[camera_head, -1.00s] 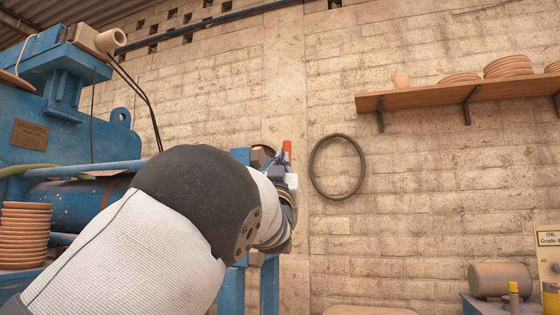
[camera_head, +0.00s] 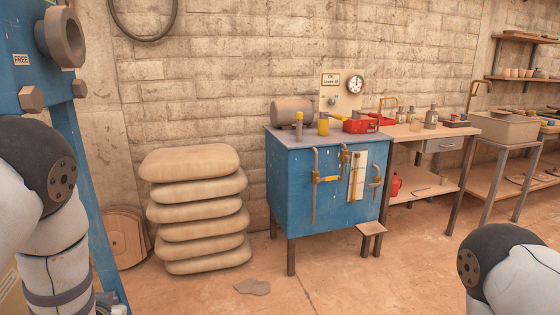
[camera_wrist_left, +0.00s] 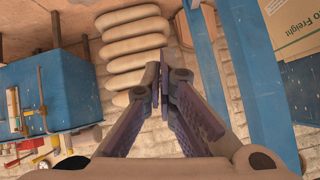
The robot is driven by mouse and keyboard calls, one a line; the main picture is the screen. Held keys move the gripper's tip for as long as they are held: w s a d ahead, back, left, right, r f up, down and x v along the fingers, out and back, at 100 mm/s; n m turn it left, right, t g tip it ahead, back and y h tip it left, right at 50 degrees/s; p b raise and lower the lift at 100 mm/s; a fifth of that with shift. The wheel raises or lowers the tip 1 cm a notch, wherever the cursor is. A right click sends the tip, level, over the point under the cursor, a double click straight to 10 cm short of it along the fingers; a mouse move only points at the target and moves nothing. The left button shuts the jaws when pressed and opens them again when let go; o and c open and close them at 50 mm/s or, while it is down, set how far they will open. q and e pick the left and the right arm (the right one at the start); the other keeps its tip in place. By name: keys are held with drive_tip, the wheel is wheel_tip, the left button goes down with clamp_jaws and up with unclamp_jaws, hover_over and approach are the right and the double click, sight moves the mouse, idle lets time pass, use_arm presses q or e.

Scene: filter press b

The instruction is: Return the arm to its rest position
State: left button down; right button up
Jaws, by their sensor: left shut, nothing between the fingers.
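My left arm (camera_head: 50,230) hangs down along the left edge of the head view, beside the blue press frame. My left gripper (camera_wrist_left: 161,78) shows in the left wrist view with its fingers together and nothing held between them. In that view it points toward the stack of sacks and the wall, apart from both. Part of my right arm (camera_head: 510,262) shows at the lower right of the head view. My right gripper is out of view.
The blue press frame (camera_head: 82,170) stands close to my left arm. A stack of sacks (camera_head: 198,225) and a blue oil cabinet (camera_head: 300,175) stand by the wall. A cardboard box (camera_wrist_left: 294,25) shows in the wrist view. The floor (camera_head: 390,285) in front is mostly clear.

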use_arm(q)
drive_tip(key=s+d+f+g+h, duration=0.1)
drive_tip(key=s+d+f+g, duration=0.1)
drive_tip(key=s+f, duration=0.35)
drive_tip(key=s+d+f+g+h, duration=0.1)
drive_tip(key=s+d+f+g, duration=0.15)
drive_tip(key=s, duration=0.65)
drive_tip(key=s+d+f+g, duration=0.25)
drive_tip(key=s+f, duration=0.25)
drive_tip(key=s, duration=0.3)
drive_tip(key=s+d+g+h, duration=0.1)
drive_tip(key=s+d+g, duration=0.1)
drive_tip(key=s, duration=0.6)
drive_tip(key=s+d+m+g+h, duration=0.1)
drive_tip(key=s+d+g, duration=0.1)
drive_tip(key=s, duration=0.6)
drive_tip(key=shift+d+f, duration=0.4)
drive_tip(key=shift+d, duration=0.35)
